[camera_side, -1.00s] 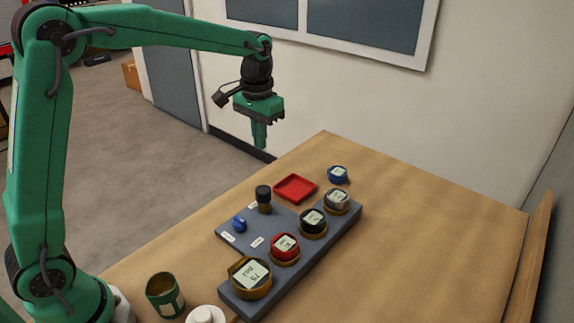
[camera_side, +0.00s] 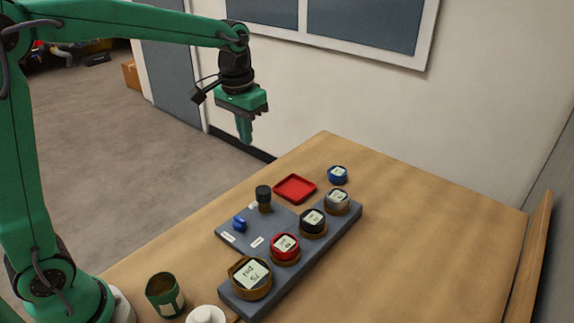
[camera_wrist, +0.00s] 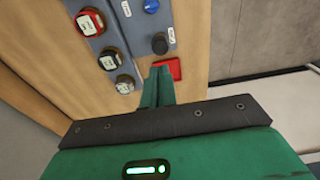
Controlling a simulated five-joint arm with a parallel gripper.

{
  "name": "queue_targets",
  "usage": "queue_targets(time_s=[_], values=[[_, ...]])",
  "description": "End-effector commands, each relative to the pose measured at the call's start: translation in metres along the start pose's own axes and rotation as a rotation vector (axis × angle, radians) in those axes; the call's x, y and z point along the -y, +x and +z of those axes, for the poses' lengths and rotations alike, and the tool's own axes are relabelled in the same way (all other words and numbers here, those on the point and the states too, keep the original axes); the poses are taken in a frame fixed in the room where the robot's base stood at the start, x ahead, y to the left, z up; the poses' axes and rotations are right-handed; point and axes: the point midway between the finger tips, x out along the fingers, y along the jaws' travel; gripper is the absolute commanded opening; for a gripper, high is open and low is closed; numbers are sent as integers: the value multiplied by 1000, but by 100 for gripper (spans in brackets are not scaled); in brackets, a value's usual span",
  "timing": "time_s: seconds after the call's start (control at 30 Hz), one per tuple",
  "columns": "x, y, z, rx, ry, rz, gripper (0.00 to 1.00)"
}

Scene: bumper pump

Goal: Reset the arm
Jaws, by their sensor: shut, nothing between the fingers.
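My gripper (camera_side: 244,130) hangs in the air above and beyond the far left edge of the table, fingers pointing down. It is shut and empty, and touches nothing. In the wrist view the closed green fingers (camera_wrist: 158,88) show in front of the red tray. The grey board (camera_side: 228,228) lies on the table below and to the right of my gripper. It holds a row of round labelled pieces: a brass one (camera_side: 250,277), a red one (camera_side: 285,248), a black one (camera_side: 313,222) and a silver one (camera_side: 336,201).
A black-topped knob (camera_side: 263,193) and a blue piece (camera_side: 239,223) stand on the board. A red tray (camera_side: 295,188) and a blue round piece (camera_side: 338,174) lie behind it. A green cup (camera_side: 165,295) and a white object (camera_side: 206,314) stand at the front. The table's right side is clear.

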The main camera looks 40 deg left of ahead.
Motion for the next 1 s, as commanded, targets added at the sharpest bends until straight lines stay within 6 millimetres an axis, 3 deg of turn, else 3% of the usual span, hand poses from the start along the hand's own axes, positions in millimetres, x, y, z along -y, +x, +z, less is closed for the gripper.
queue_targets(time_s=[0.2, 0.5, 1.0], values=[[4, -24, 37, -77, 0, 2, 0], [8, -41, 89, -177, -1, 2, 0], [13, -39, 173, -340, 0, 0, 0]])
